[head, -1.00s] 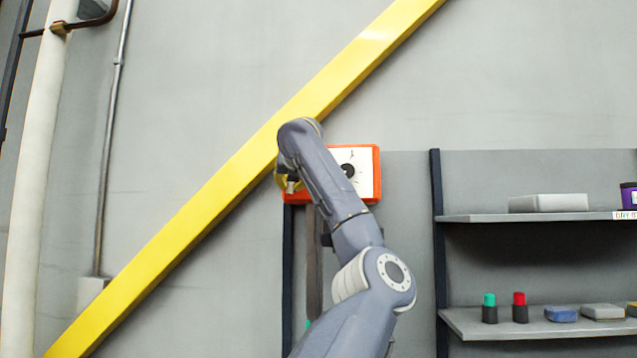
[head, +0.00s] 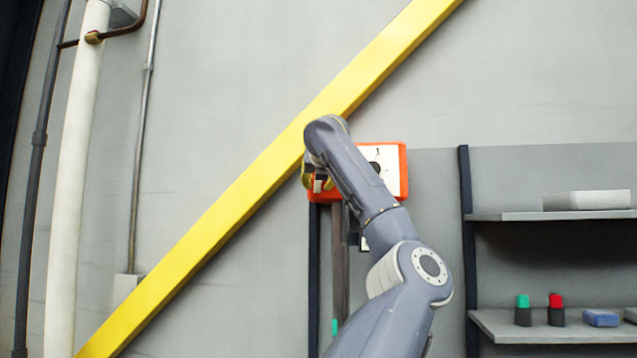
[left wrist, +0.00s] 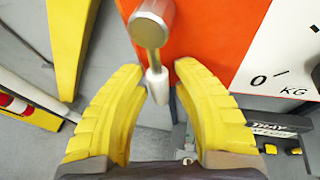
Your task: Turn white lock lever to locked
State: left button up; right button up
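The orange box (head: 403,172) with a white dial face is on the wall in the head view, partly hidden behind my left arm. In the left wrist view its orange side (left wrist: 215,40) fills the upper middle. A metal knob (left wrist: 151,25) stands out there, with a short white lever (left wrist: 157,85) pointing down from it. My left gripper (left wrist: 158,78) has its yellow fingers on either side of the white lever, with gaps visible, so it is open around it. In the head view the left gripper (head: 318,182) is mostly hidden by its wrist. My right gripper is not in view.
A yellow diagonal beam (head: 240,205) runs close behind the left wrist. A shelf unit (head: 550,216) with small items stands to the right. Pipes (head: 75,190) run up the wall at the left.

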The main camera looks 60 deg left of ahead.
pick_arm(q)
jog(key=v, duration=1.2)
dwell(0.4)
